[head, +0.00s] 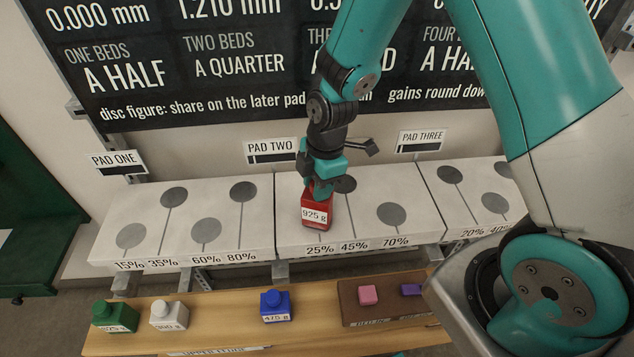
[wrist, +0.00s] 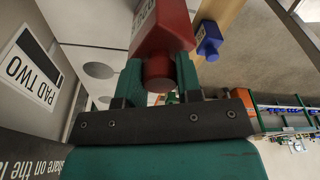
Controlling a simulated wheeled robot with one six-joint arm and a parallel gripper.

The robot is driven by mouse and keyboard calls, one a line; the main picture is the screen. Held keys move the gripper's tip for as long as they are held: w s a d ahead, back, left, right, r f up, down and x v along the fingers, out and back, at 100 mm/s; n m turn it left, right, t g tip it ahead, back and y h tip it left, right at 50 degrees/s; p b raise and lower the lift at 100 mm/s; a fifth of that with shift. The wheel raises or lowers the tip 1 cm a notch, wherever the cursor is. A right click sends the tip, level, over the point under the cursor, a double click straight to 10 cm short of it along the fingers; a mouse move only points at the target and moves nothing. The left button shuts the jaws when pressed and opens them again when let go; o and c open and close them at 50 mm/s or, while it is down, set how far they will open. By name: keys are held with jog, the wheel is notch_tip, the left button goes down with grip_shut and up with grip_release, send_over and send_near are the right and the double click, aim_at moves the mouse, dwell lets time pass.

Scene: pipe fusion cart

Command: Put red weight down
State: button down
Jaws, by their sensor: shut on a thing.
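The red weight (head: 318,212), labelled 925 g, is upright at the left part of the pad two block (head: 355,222), over the 25% line. My gripper (head: 320,187) is above it and shut on its top knob. In the wrist view the red weight (wrist: 162,40) sits between the two fingers of my gripper (wrist: 160,82). The weight covers the disc at 25%. I cannot tell whether its base touches the pad. The discs at 45% and 70% (head: 391,214) on pad two are bare.
A wooden shelf (head: 225,318) in front holds a green weight (head: 114,316), a white weight (head: 169,315) and a blue weight (head: 276,305). A brown tray (head: 385,317) with pink and purple blocks is to the right. Pad one (head: 150,245) is empty. A sign board stands behind.

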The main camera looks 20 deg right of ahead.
jog(key=shift+f, duration=0.15)
jog(key=c, duration=0.8)
grip_release()
notch_tip(320, 180, up, 12)
jog(key=d+b, duration=0.2)
jog(key=b, duration=0.1)
jog(key=s+a+r+m, duration=0.2)
jog(key=s+m, duration=0.2)
jog(key=s, duration=0.2)
jog(key=s+a+r+m+y, duration=0.1)
jog(key=s+a+r+m, duration=0.1)
jog(key=s, duration=0.4)
jog(key=s+a+r+m+y, duration=0.1)
jog(key=s+a+r+m, duration=0.1)
jog(key=s+r+m, duration=0.2)
jog(key=shift+s+a+r+m, duration=0.15)
jog(key=shift+s+a+m, duration=0.05)
jog(key=shift+s+m, duration=0.4)
jog(key=shift+s+a+r+m, duration=0.15)
jog(key=shift+s+m, duration=0.25)
jog(key=shift+s, duration=0.25)
